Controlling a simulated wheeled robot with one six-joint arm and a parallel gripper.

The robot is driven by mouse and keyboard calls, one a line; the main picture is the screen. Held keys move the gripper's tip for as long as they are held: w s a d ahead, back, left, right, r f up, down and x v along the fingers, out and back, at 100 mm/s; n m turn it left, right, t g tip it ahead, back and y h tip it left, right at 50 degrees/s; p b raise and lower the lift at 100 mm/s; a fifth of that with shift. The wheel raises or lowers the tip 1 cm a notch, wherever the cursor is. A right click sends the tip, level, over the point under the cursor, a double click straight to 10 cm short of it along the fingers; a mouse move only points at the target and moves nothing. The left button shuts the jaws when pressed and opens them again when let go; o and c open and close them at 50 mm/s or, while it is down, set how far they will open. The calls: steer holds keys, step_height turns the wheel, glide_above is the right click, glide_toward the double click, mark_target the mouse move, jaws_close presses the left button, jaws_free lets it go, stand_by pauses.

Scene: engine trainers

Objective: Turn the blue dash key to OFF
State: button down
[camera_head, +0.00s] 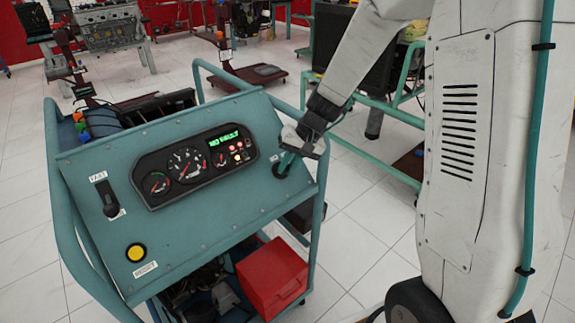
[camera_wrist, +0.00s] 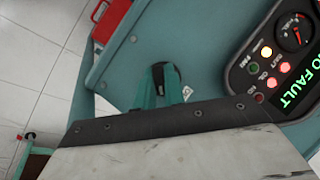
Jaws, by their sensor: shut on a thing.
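The teal dash panel (camera_head: 215,205) slopes up on a cart, with a dark round key switch (camera_head: 279,171) at its upper right. My gripper (camera_head: 287,163) reaches down to this switch from the upper right. In the wrist view the two teal fingers of my gripper (camera_wrist: 165,82) close in over the dark switch. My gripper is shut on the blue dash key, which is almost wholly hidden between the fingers. I cannot read the key's angle. A small white label (camera_wrist: 187,92) beside the switch is too small to read.
The gauge cluster (camera_head: 193,164) left of the switch shows a green "NO FAULT" display (camera_head: 224,139) and lit warning lamps (camera_wrist: 272,67). A black lever (camera_head: 108,199) and a yellow button (camera_head: 136,253) sit further left. A red box (camera_head: 271,274) is below the panel.

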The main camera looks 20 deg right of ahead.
steer(key=n+h, duration=0.2)
steer(key=n, duration=0.1)
steer(key=shift+a+n, duration=0.1)
steer(key=shift+n, duration=0.3)
steer(key=shift+n+h, duration=1.2)
steer(key=shift+n, duration=0.2)
steer(key=c, duration=1.5)
jaws_free()
steer(key=shift+s, duration=0.1)
steer(key=r, duration=0.5)
steer(key=s+r, duration=0.1)
steer(key=r, duration=0.1)
steer(key=shift+s+r, duration=0.1)
steer(key=shift+r, duration=0.25)
